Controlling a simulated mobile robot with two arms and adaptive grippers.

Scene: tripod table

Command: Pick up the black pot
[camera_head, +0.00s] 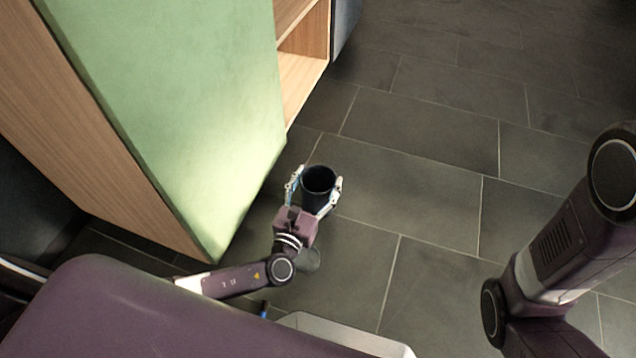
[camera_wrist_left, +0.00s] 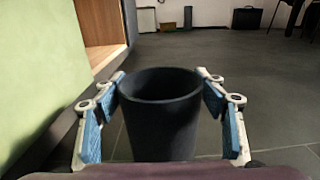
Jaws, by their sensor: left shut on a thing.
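The black pot (camera_head: 318,180) is a dark, open-topped cup shape, held upright between the fingers of my left gripper (camera_head: 314,190). In the left wrist view the pot (camera_wrist_left: 161,118) fills the middle, with a blue-padded finger of the left gripper (camera_wrist_left: 163,112) on each side. The left gripper is shut on the pot. The pot's lower part is hidden in the wrist view, and how high it is above the floor is hard to tell. My right arm shows at the right of the head view, but its gripper is out of view.
A green-sided wooden cabinet (camera_head: 185,95) with open shelves (camera_head: 300,75) stands close to the left of the pot. The dark tiled floor (camera_head: 420,150) is clear to the right. A black case (camera_wrist_left: 246,18) stands by the far wall.

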